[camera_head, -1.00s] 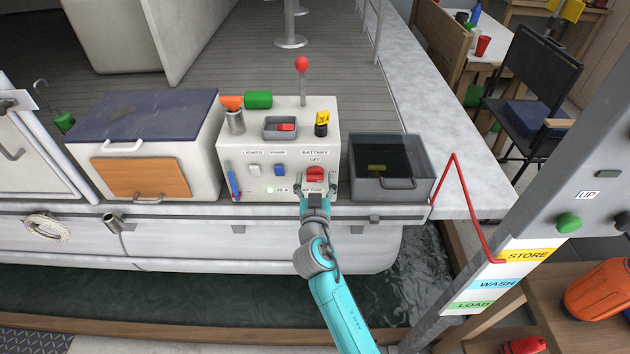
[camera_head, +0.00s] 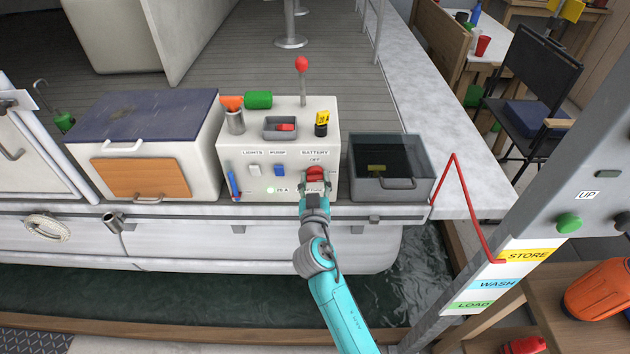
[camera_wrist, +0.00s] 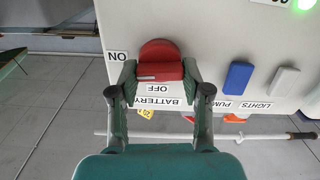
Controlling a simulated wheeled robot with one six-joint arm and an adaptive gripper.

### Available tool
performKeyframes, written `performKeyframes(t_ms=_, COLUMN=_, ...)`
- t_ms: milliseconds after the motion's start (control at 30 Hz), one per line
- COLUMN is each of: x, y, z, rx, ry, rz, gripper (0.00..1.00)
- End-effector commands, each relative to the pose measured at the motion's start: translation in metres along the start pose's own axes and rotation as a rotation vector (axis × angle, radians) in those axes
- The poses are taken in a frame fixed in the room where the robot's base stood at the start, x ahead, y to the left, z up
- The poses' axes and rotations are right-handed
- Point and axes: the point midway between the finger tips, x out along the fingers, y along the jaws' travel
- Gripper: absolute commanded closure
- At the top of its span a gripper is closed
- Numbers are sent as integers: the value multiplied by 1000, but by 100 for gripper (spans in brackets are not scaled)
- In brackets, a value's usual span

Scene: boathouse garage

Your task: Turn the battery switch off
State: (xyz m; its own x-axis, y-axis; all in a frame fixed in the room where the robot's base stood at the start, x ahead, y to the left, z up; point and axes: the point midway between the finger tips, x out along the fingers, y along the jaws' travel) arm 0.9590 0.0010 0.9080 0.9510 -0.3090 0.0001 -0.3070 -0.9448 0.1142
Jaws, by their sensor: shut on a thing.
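The red battery switch (camera_head: 315,172) is on the lower right of the white panel's front, under the BATTERY and OFF labels. In the wrist view, which shows the panel upside down, the switch (camera_wrist: 159,50) has a round red body and a red handle. My gripper (camera_wrist: 159,77) is shut on this handle, with one finger at each side. The OFF label (camera_wrist: 164,88) lies just below the handle in that view, and the ON label (camera_wrist: 118,56) lies to the left. The handle's exact pointing direction is hard to tell. In the head view my gripper (camera_head: 315,186) partly covers the switch.
The lights switch (camera_head: 254,170) and blue pump switch (camera_head: 279,170) are left of the battery switch. A green lamp (camera_head: 270,190) glows below them. A grey open bin (camera_head: 410,160) stands right of the panel. A blue-lidded box (camera_head: 140,118) stands to its left.

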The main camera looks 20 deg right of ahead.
Motion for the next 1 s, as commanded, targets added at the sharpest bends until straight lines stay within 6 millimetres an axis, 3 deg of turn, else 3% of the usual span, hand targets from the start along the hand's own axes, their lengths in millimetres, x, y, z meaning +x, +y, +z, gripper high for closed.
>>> performKeyframes(t_ms=1000, x=0, y=-3, z=2, rx=-935, ry=-1, rz=-1, gripper=87)
